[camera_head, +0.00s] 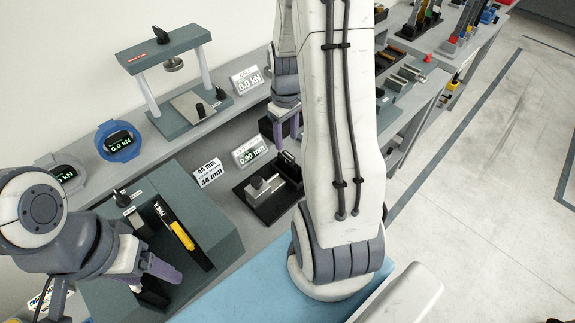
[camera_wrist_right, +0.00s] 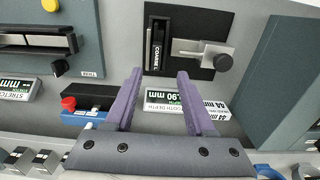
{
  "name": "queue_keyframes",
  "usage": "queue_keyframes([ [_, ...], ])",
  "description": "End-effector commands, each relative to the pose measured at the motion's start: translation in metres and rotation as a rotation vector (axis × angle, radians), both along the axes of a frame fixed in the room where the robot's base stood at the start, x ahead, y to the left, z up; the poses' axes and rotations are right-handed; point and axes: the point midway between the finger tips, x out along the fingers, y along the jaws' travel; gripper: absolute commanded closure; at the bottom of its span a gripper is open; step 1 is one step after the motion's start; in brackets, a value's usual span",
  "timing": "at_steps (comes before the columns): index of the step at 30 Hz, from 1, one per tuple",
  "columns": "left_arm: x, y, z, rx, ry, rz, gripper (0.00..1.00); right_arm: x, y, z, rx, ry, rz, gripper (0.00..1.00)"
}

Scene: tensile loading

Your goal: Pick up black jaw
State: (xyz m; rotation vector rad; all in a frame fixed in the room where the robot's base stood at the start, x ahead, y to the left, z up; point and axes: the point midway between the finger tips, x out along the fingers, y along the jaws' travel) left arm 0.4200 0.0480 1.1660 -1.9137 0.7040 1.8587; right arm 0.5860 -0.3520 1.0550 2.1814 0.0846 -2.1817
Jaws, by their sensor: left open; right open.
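A black jaw-like piece marked "COMB C" (camera_wrist_right: 156,46) stands in a slot of a black gauge base (camera_wrist_right: 190,20) in the right wrist view. A grey metal slider with a black knob (camera_wrist_right: 222,62) sits beside it on the same base. In the head view this gauge base (camera_head: 266,211) is on the bench. My right gripper (camera_wrist_right: 160,74) is open and empty, its purple fingers apart and pointing toward the black piece. My left gripper (camera_head: 163,282) is open over the dark green block at the lower left.
A tooth depth readout (camera_head: 250,151) and a 44 mm label (camera_head: 208,172) stand near the gauge. A yellow-handled tool (camera_head: 181,235) lies on the green block (camera_head: 205,215).

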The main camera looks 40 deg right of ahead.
Motion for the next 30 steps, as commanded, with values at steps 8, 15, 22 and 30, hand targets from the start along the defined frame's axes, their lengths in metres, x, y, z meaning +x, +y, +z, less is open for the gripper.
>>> queue_keyframes([
  [8,0.0,0.0,0.006,0.0,0.0,0.0,0.28,-0.001,0.001,-0.031,0.002,0.002,0.0,0.45],
  [15,0.0,0.0,0.019,0.0,0.0,0.001,0.28,-0.003,-0.005,-0.053,0.004,0.006,-0.002,0.45],
  [22,0.0,0.0,0.025,0.0,0.0,0.0,0.28,-0.002,-0.006,-0.079,0.0,0.002,-0.001,0.45],
  [30,0.0,0.0,0.024,0.0,0.0,0.0,0.28,-0.002,-0.007,-0.082,-0.002,0.0,-0.001,0.45],
])
